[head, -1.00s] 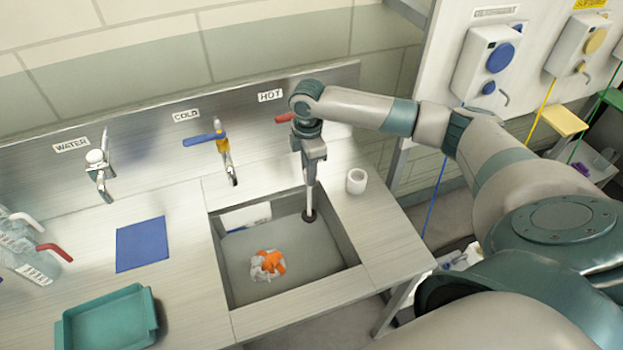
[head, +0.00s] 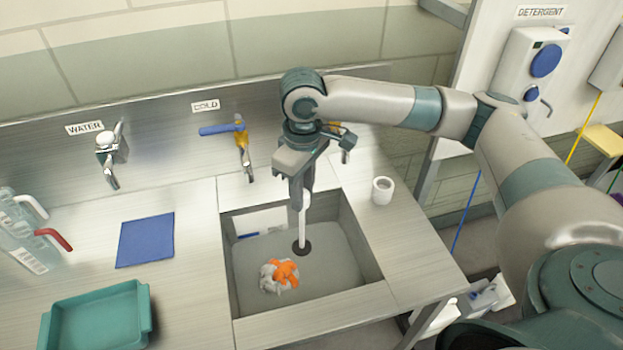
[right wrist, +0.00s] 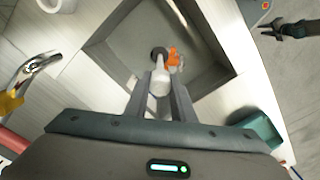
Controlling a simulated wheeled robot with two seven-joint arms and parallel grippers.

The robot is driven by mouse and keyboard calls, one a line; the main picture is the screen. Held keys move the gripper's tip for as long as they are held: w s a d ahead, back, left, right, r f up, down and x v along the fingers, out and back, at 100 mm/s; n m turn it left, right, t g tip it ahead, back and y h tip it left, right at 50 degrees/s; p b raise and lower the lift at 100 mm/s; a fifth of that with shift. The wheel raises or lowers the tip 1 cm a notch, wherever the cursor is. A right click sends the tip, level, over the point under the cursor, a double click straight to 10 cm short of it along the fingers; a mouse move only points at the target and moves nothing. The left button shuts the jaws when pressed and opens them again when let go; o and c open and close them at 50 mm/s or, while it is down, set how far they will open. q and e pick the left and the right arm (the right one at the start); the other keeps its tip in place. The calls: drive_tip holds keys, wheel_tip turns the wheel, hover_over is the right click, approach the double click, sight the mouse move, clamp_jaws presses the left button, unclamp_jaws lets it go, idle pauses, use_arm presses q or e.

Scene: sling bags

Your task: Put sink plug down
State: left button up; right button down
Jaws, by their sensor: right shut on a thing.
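The sink plug is a dark round disc (head: 301,249) on a white upright handle (head: 302,222). My right gripper (head: 300,194) is shut on the handle's upper part, with the disc below, inside the sink basin (head: 335,270). I cannot tell whether the disc touches the basin floor. In the right wrist view the white handle (right wrist: 160,82) sits between the fingers, with the dark disc (right wrist: 158,53) beyond it. An orange and white crumpled thing (head: 281,274) lies just left of the plug. A dark gripper-like shape (right wrist: 290,29), probably my left gripper, shows small at the wrist view's upper right.
Taps stand behind the basin, including the cold tap (head: 242,145). A white cup (head: 382,190) stands right of the basin. A blue cloth (head: 146,240), a teal tray (head: 95,318) and clear bottles (head: 28,240) are on the left counter. The basin's front floor is mostly free.

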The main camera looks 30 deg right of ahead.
drive_tip(key=s+a+f+m+b, duration=0.4)
drive_tip(key=s+f+m, duration=0.1)
drive_tip(key=s, duration=0.1)
drive_tip(key=shift+s+f+m+b, duration=0.15)
drive_tip(key=shift+s+m+b, duration=0.05)
drive_tip(key=shift+m+b, duration=0.2)
